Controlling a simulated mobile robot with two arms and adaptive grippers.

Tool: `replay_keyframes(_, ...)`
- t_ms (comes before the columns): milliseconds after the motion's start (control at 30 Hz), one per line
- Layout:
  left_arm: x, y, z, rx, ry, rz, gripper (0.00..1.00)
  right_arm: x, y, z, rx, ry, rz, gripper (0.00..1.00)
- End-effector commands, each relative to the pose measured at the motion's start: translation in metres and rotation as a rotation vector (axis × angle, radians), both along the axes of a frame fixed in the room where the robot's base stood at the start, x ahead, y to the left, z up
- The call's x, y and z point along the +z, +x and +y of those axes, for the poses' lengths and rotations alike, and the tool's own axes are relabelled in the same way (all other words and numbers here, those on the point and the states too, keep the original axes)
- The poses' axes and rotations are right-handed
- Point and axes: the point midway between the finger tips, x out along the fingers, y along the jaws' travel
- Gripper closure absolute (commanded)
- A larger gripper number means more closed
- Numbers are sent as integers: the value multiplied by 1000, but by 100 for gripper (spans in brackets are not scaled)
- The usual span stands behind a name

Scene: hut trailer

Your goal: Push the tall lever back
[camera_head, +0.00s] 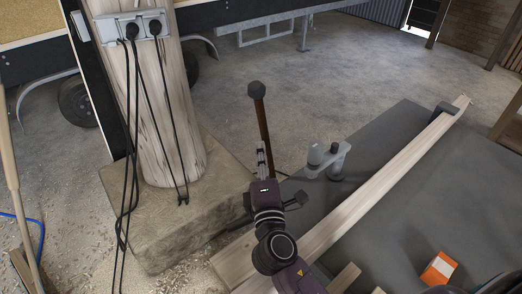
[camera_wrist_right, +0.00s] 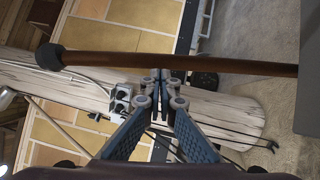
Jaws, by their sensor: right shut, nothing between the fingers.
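The tall lever (camera_head: 263,120) is a thin brown rod with a black knob on top, standing near the middle of the head view and leaning slightly left. My right gripper (camera_head: 261,147) is shut and empty, pointing at the rod below the knob. In the right wrist view the lever (camera_wrist_right: 200,63) runs sideways across the top, its knob at the left. The right fingertips (camera_wrist_right: 161,76) meet the rod's lower edge there; I cannot tell if they touch it. The lever's base is hidden behind my right arm. My left gripper is not in view.
A grey clamp-like fitting (camera_head: 328,158) stands on the dark table (camera_head: 400,190) right of the lever. A long wooden plank (camera_head: 375,180) crosses the table. An orange box (camera_head: 438,268) lies at lower right. A wooden post (camera_head: 160,110) with sockets and hanging cables stands left. Open floor lies behind.

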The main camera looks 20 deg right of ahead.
Motion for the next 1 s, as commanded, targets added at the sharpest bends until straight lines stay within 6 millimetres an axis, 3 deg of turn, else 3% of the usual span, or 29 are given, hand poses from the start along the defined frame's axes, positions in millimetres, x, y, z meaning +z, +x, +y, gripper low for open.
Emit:
replay_keyframes(400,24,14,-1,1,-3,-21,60,14,23,-63,-2,-3,-1,100)
replay_keyframes(1000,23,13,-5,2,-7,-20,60,13,25,-67,1,0,-1,100)
